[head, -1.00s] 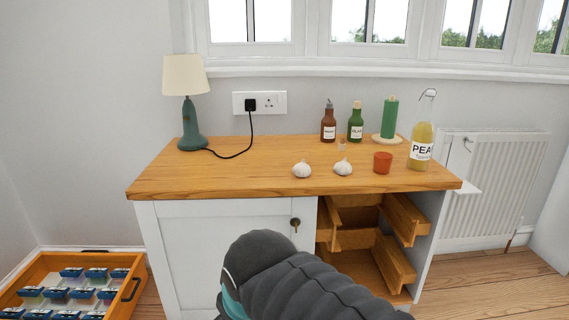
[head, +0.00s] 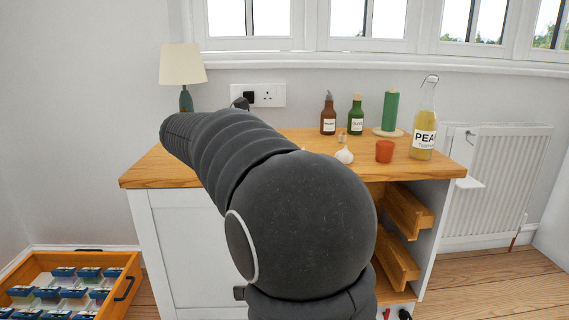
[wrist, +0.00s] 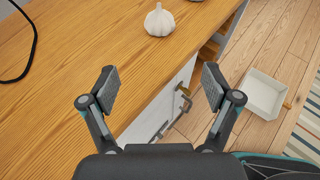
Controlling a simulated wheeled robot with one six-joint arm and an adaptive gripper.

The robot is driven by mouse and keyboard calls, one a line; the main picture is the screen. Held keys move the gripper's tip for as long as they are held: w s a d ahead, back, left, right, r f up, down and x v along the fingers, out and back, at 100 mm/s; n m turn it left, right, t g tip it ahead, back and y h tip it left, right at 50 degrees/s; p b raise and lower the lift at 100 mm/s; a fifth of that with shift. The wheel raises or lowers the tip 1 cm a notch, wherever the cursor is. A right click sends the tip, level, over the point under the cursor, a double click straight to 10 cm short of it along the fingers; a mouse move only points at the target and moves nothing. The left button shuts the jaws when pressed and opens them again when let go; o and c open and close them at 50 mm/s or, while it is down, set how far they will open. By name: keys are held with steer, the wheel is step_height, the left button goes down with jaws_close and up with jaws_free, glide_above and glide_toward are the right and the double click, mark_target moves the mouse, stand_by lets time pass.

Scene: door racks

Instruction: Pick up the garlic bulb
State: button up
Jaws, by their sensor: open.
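A white garlic bulb (head: 344,156) stands on the wooden top of the cabinet in the head view. A second bulb is almost wholly hidden behind my arm there. One garlic bulb (wrist: 159,20) shows at the top of the wrist view, upright on the wood; I cannot tell which of the two it is. My gripper (wrist: 160,85) is open and empty, its fingers apart over the cabinet's front edge. The bulb lies beyond the fingertips, roughly centred between them and not touched. In the head view my arm hides most of the gripper.
A red cup (head: 384,151), a brown bottle (head: 328,122), a green bottle (head: 355,125), a green candle (head: 390,112) and a yellow bottle (head: 424,135) stand on the right. A lamp (head: 183,65) stands left, with a black cord (wrist: 27,60). An orange drawer (head: 125,268) lies on the floor.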

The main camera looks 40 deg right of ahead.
steer(key=x, duration=0.4)
steer(key=b+x, duration=0.1)
steer(key=x, duration=0.3)
steer(key=shift+w+d+r, duration=0.1)
steer(key=shift+w+d, duration=0.2)
steer(key=shift+d, duration=0.05)
steer(key=shift+b+x, duration=0.7)
steer(key=shift+x, duration=2.05)
steer(key=shift+s, duration=0.2)
steer(key=c, duration=1.2)
